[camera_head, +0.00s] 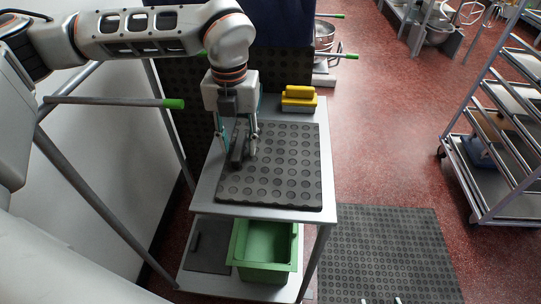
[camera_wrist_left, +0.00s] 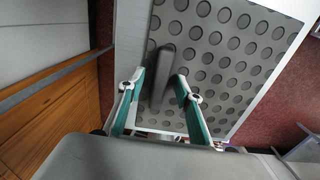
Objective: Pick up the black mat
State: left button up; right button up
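The black mat (camera_head: 285,170), dark grey with rows of round dimples, lies flat on the metal table. It also fills much of the left wrist view (camera_wrist_left: 225,55). A dark raised bar (camera_wrist_left: 160,76), like a handle, stands at its left side. My left gripper (camera_head: 240,152) points down over the mat's left part. Its two green-lined fingers (camera_wrist_left: 160,82) stand apart, one on each side of the bar, with small gaps seeming to show. I cannot tell whether the bar is part of the mat. Two pale tips at the bottom edge look like my right gripper (camera_head: 381,300), apart and empty.
A yellow-topped block (camera_head: 299,94) sits at the table's back right. A green bin (camera_head: 264,246) and a dark flat piece (camera_head: 207,252) are on the lower shelf (camera_head: 218,284). A larger dimpled mat (camera_head: 385,250) lies on the red floor. A rack (camera_head: 477,192) stands at right.

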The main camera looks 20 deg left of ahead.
pick_arm(q)
grip_shut()
jog(key=shift+r, duration=0.1)
jog(key=shift+r, duration=0.15)
jog(key=shift+r, duration=0.65)
notch_tip(320, 180, up, 18)
jog(key=p, duration=0.1)
jog(key=shift+r+p, duration=0.25)
jog(key=shift+p, duration=0.1)
